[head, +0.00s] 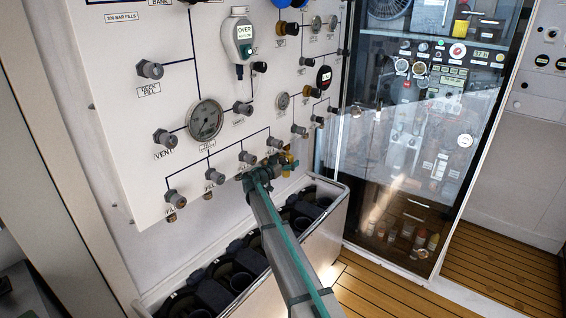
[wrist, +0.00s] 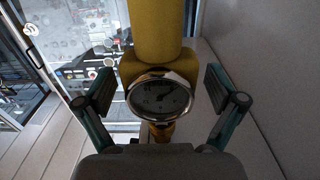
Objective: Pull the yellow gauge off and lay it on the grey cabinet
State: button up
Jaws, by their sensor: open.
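The yellow gauge (wrist: 160,94) fills the middle of the wrist view, with a round chrome-rimmed dial facing the camera and a thick yellow body above it. My gripper (wrist: 158,88) is open, with one finger on each side of the gauge and a visible gap to both. In the head view my gripper (head: 266,168) is at the lower right of the white panel, and a bit of the yellow gauge (head: 288,160) shows just beyond it. The rest of the gauge is hidden by my gripper there. I cannot tell which surface is the grey cabinet.
The white panel (head: 120,110) carries several knobs and dials. Below it stands an open white bin (head: 330,220) with dark cylinders inside. A glass-fronted cabinet (head: 400,150) stands to the right. A dark grey surface (head: 20,292) shows at the lower left. Wooden floor lies at lower right.

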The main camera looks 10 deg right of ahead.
aim_at(284, 172)
jog(key=c, duration=1.5)
jog(key=shift+o, duration=0.2)
jog(key=shift+f, duration=0.1)
jog(key=shift+f+b, duration=0.2)
jog(key=shift+b, duration=0.15)
jog(key=shift+f+b, duration=0.75)
jog(key=shift+b, duration=0.2)
jog(key=shift+f+b, duration=0.45)
jog(key=shift+b, duration=0.1)
jog(key=shift+f+b, duration=1)
jog(key=shift+b, duration=0.35)
jog(key=shift+d, duration=0.1)
